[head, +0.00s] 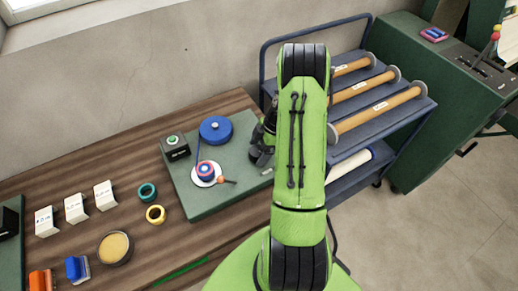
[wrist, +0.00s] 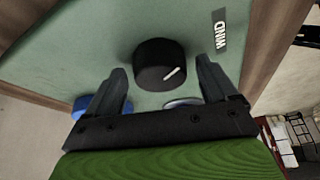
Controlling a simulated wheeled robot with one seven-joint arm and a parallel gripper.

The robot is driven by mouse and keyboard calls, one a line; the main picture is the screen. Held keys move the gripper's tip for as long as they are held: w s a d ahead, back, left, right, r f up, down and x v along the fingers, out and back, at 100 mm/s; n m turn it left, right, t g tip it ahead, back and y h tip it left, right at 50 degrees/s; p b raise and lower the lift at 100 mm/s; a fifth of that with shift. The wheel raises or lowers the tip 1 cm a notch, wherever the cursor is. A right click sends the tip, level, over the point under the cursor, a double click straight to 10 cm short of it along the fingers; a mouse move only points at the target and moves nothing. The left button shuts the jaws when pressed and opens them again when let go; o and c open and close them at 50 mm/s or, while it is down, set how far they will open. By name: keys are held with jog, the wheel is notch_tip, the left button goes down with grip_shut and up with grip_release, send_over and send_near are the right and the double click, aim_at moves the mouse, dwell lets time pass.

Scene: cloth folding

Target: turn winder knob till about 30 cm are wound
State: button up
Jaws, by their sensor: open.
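The winder knob (wrist: 160,66) is black and round with a white pointer line, on a green board beside a "WIND" label (wrist: 220,32). My gripper (wrist: 161,76) is open, its fingertips on either side of the knob's near part with gaps visible; I cannot tell whether the fingers reach down around it. In the head view my gripper (head: 262,146) is over the right part of the green board (head: 235,187), and the knob is hidden. A blue spool (head: 215,129) feeds a strand to a small wound reel (head: 206,171) on a white disc.
A black box with a green button (head: 174,147) stands at the board's left corner. A blue cart (head: 378,107) with rolls stands at the right.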

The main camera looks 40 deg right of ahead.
jog(key=c, duration=1)
jog(key=shift+c, duration=0.2)
jog(key=shift+m+b, duration=0.35)
jog(key=shift+m, duration=0.05)
jog(key=m+t+b, duration=0.1)
jog(key=m+b, duration=0.1)
jog(key=m+h+b, duration=0.1)
jog(key=m+b, duration=0.1)
jog(key=shift+a+f+m+t, duration=0.1)
jog(key=shift+m+t, duration=0.2)
jog(key=shift+t, duration=0.1)
jog(key=m+h+b, duration=0.1)
jog(key=m, duration=0.1)
jog(key=m+h+b, duration=0.1)
jog(key=m+b, duration=0.1)
jog(key=m, duration=0.1)
jog(key=shift+s+a+t+b, duration=0.15)
jog(key=shift+t+b, duration=0.15)
jog(key=shift+t, duration=0.1)
jog(key=shift+m, duration=0.4)
jog(key=o, duration=1)
jog(key=shift+o, duration=0.2)
